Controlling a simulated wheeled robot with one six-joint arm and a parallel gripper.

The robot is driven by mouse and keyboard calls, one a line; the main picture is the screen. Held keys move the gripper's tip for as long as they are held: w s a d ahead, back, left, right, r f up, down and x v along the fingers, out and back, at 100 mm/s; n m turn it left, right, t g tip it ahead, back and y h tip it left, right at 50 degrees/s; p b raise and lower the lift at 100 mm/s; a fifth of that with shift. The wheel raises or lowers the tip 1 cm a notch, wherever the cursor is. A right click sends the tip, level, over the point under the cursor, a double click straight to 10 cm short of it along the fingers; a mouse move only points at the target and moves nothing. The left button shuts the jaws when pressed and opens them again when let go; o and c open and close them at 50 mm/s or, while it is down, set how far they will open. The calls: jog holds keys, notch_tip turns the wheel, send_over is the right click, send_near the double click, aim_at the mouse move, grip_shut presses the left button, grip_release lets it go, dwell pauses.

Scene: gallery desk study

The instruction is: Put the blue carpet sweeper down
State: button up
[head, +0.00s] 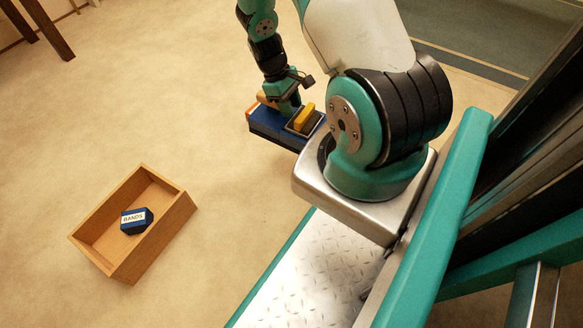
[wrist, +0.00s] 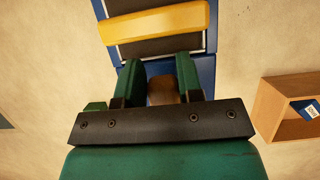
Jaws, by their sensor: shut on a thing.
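The blue carpet sweeper (head: 264,125) has a blue body with a dark panel and a yellow bar on top. It is past my base in the head view, partly hidden by my gripper and arm. In the wrist view the blue sweeper (wrist: 207,61) lies at the top, its yellow bar running across it. My gripper (head: 287,108) is at one side of the sweeper. In the wrist view its two green fingers (wrist: 161,88) are shut on a brownish part of the sweeper. I cannot tell whether the sweeper touches the floor.
An open wooden box (head: 160,243) stands on the beige floor with a blue item labelled "BANDS" (head: 136,221) inside. It also shows at the right in the wrist view (wrist: 268,106). Dark wooden legs (head: 47,27) are at the top left. The floor between is clear.

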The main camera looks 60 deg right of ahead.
aim_at(277, 119)
notch_tip(277, 119, down, 20)
jog(key=b, duration=1.1)
jog(key=shift+r, duration=0.2)
jog(key=shift+f, duration=0.15)
jog(key=o, duration=0.9)
jog(key=p+v, duration=0.6)
jog(key=v, duration=0.5)
jog(key=shift+r, duration=0.3)
jog(key=shift+w+r+p, duration=0.2)
jog(key=shift+r+p, duration=0.15)
jog(key=shift+r, duration=0.1)
